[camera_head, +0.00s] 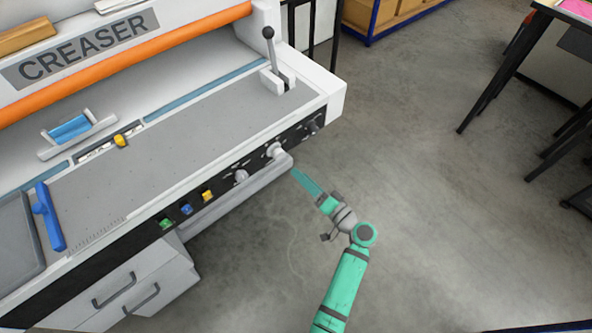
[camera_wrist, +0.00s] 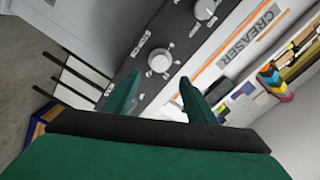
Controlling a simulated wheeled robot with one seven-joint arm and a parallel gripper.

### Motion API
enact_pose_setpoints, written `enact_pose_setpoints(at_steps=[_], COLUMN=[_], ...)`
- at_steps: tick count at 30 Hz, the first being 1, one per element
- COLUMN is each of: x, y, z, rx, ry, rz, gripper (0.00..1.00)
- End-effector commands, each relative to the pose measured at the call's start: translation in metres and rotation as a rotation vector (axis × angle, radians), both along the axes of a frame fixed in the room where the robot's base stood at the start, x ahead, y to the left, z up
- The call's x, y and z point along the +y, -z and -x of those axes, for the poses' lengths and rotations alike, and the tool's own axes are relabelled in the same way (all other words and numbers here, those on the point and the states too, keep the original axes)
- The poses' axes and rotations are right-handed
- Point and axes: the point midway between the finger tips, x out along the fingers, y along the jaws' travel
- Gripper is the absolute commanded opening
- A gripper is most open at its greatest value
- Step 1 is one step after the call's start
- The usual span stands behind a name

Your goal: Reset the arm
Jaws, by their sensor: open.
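My green arm reaches up from the bottom of the head view, and my gripper (camera_head: 300,176) is close to the front edge of the creaser machine (camera_head: 150,150). In the wrist view my gripper (camera_wrist: 158,98) is open, with its two green fingers apart and nothing held between them. A round white knob (camera_wrist: 159,60) on the black control panel shows just beyond the fingertips. In the head view the fingertips are near a knob (camera_head: 275,150) on that panel. I cannot tell whether they touch it.
A grey bar (camera_head: 235,193) runs along the machine front below the buttons. A lever (camera_head: 272,60) stands on the machine's right end. A black-legged table (camera_head: 500,75) is at the upper right. The floor (camera_head: 440,220) right of my arm is clear.

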Motion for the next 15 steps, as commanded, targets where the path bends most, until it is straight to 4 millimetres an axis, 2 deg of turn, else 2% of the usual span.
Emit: enact_pose_setpoints(at_steps=[4,15], x=[-0.0060,-0.0064], y=[-0.0004,-0.0001], z=[0.0059,0.0064], rx=[0.000,0.000], ry=[0.004,0.004], rz=[0.001,0.001], gripper=[0.51,0.51])
